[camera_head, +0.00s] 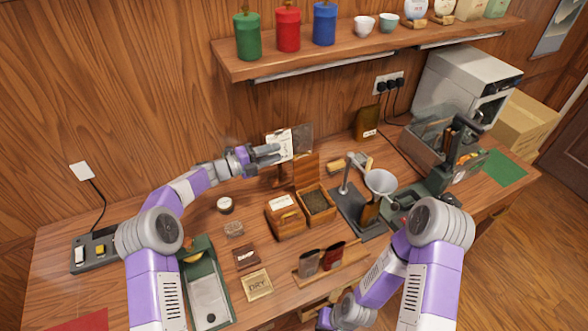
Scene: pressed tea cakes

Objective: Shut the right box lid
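The right box (318,221) is a small wooden box with dark contents. Its lid (306,170) stands up at the back, open. The left box (287,227) beside it is covered, with a pale label on top. My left gripper (267,153) is behind and left of the raised lid, above the table, in front of a pale card. Its two fingers look slightly apart, with nothing seen between them. I cannot tell whether it touches the lid or card. My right gripper (325,318) is low at the bottom edge, partly hidden and cut off.
A metal funnel (380,183) on a stand is right of the boxes. A wooden rack (330,264) with dark and red items is in front. A green tray (207,290) lies front left. A shelf (360,47) with canisters hangs above.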

